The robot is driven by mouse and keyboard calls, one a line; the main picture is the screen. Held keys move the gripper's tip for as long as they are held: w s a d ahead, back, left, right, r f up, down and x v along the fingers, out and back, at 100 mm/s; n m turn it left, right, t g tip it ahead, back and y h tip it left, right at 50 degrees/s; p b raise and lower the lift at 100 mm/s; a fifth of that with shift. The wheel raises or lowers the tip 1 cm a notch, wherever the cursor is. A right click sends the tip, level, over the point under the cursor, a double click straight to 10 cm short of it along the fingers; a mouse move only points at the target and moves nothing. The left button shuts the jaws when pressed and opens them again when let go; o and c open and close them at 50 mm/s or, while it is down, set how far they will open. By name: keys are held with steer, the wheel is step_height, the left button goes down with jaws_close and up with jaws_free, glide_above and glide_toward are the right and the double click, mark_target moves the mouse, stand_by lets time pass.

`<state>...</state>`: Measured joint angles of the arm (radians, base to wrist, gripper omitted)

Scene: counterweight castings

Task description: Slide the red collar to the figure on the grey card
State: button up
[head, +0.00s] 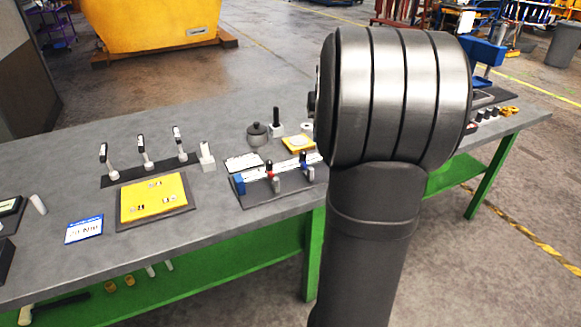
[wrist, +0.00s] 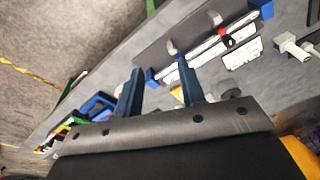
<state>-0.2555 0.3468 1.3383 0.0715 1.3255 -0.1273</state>
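A red collar (head: 269,167) with a dark knob sits on a white graduated rail (head: 287,168) on the bench. The red collar also shows in the wrist view (wrist: 224,36), toward the upper-right part of the rail. A small white card (head: 243,162) with dark print lies beside the rail; it also shows in the wrist view (wrist: 242,53). Its figure is too small to read, and I cannot tell if it is the grey card. My gripper (wrist: 160,66) is open and empty, its two blue fingers apart near the rail's other end, away from the red collar.
Blue blocks (wrist: 265,9) cap the rail, and grey posts (wrist: 214,18) stand along it. A yellow plate (head: 153,199), a blue-and-white card (head: 84,229) and a row of toggle clamps (head: 147,158) lie left. My arm hides the bench's middle right.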

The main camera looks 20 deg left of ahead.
mark_target(276, 178)
steer(key=s+a+f+n+g+h, duration=0.1)
steer(key=a+n, duration=0.4)
steer(key=a, duration=0.9)
step_height(276, 178, down, 18)
steer(key=shift+s+d+r, duration=0.1)
steer(key=shift+r, duration=0.05)
steer(key=shift+c, duration=0.5)
jaws_close()
